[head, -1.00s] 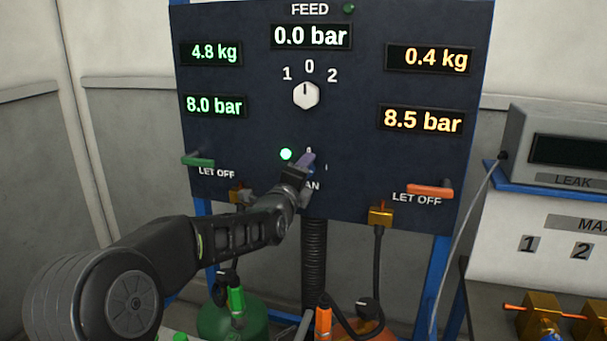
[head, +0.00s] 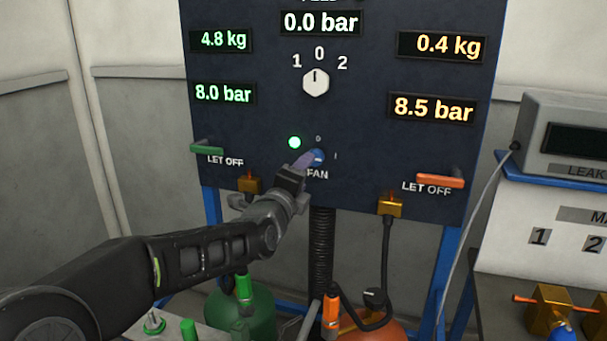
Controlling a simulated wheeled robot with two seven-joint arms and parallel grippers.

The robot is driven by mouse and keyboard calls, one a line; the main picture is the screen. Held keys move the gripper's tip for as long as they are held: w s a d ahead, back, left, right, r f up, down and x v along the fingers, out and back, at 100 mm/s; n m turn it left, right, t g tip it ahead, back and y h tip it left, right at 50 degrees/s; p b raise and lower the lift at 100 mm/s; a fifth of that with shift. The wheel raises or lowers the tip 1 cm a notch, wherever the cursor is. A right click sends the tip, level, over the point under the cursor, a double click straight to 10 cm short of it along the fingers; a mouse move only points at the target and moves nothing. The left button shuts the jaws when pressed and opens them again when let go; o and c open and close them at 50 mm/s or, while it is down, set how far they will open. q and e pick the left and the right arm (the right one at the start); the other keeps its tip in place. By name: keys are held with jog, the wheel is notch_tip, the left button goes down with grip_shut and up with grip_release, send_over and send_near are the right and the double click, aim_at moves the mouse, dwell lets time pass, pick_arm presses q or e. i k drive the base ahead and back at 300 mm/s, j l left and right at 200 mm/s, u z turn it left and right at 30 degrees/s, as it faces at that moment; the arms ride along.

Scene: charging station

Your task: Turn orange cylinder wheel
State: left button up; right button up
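The orange cylinder (head: 378,334) stands below the panel, with only its top at the bottom edge of the picture. A small dark fitting (head: 374,296) shows above it; I cannot tell whether this is its wheel. An orange hose connector (head: 331,311) and a black hose are beside it. My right gripper is out of view.
A green cylinder (head: 248,322) stands left of the orange one, with a black corrugated hose (head: 322,250) between them. The dark panel (head: 270,110) carries a white FEED selector (head: 316,83) and LET OFF handles, green (head: 207,149) and orange (head: 440,181). A bench with brass fittings (head: 548,309) stands right.

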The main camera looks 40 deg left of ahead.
aim_at(374, 298)
jog(key=k+l, duration=0.25)
jog(key=k, duration=0.2)
jog(key=k+l, duration=0.25)
jog(key=k, duration=0.25)
